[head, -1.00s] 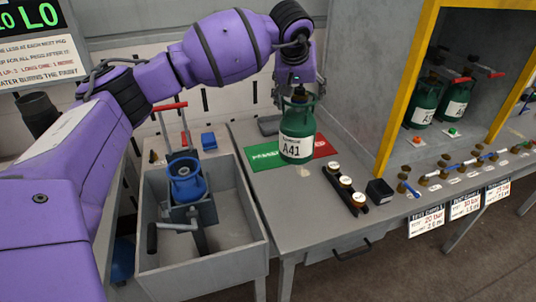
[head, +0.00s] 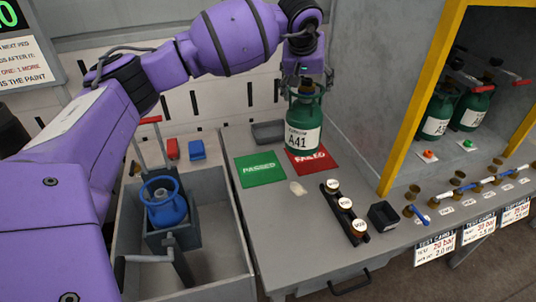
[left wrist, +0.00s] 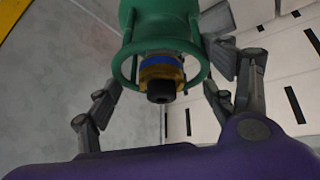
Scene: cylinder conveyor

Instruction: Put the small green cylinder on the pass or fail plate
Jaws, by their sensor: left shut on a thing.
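The small green cylinder (head: 303,128), labelled A41, hangs upright from my left gripper (head: 304,84), which is shut on its top collar. In the left wrist view the green collar (left wrist: 128,65) with its brass and blue valve (left wrist: 161,75) sits between the gripper's fingers. In the head view the cylinder is in front of and over part of the red FAILED plate (head: 312,161); I cannot tell whether its base touches. The green PASSED plate (head: 261,169) lies bare to the left. My right gripper is not in view.
A grey tank (head: 235,226) holding a blue cylinder (head: 167,204) stands at left. A black bar with several round weights (head: 344,204) and a small black box (head: 384,214) lie on the bench. A yellow-framed cabinet (head: 405,105) holds two more green cylinders. A grey tray (head: 268,132) lies behind.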

